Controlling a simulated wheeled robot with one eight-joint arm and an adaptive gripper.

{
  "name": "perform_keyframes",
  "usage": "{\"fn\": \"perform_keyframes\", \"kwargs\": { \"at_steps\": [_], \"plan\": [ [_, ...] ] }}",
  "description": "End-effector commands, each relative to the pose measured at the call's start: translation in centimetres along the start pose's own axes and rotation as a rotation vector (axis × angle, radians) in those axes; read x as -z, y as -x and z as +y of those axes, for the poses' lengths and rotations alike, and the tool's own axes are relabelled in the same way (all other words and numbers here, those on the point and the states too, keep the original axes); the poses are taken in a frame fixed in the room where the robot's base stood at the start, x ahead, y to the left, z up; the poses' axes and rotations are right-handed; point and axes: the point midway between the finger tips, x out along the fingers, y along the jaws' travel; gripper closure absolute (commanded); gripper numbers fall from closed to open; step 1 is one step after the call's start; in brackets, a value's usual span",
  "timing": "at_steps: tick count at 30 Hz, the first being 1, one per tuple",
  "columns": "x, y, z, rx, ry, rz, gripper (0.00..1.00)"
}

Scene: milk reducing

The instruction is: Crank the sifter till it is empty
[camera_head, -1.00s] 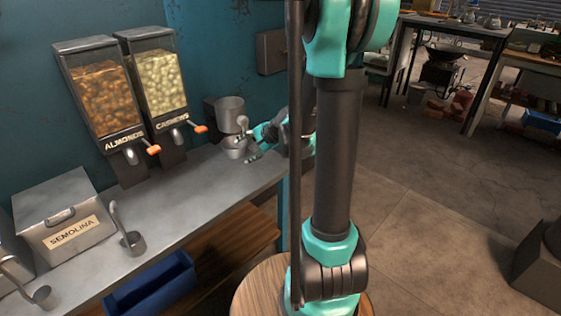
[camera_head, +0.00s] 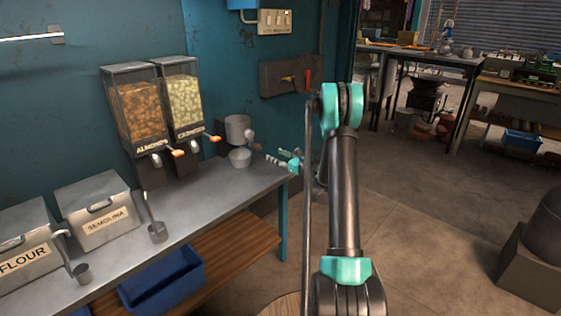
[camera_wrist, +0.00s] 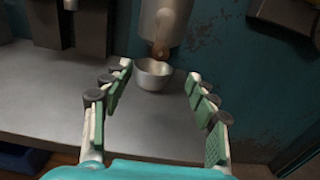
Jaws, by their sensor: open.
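The sifter (camera_head: 236,128) is a grey metal cylinder mounted at the right end of the counter, against the teal wall. Its crank knob (camera_wrist: 158,49) shows at the front, low on the cylinder, in the wrist view. A small metal bowl (camera_wrist: 153,73) stands on the counter below it and also shows in the head view (camera_head: 240,158). My gripper (camera_wrist: 158,80) is open and empty, with the bowl and knob ahead between its spread fingers, touching neither. In the head view my gripper (camera_head: 278,163) is to the right of the bowl. The sifter's inside is hidden.
Almond (camera_head: 137,110) and cashew (camera_head: 186,98) dispensers stand left of the sifter. Semolina (camera_head: 103,212) and flour (camera_head: 25,248) bins and two scoops sit further left on the counter (camera_head: 200,196). A blue crate (camera_head: 165,278) is below.

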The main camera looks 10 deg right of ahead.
Motion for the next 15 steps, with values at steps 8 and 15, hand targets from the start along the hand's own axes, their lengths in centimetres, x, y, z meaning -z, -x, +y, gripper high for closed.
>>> {"fn": "perform_keyframes", "kwargs": {
  "at_steps": [8, 15],
  "plan": [
    [0.0, -1.8, 0.0, 0.000, -0.005, -0.002, 0.41],
    [0.0, -4.4, 0.0, -0.001, -0.004, -0.002, 0.41]
  ]
}}
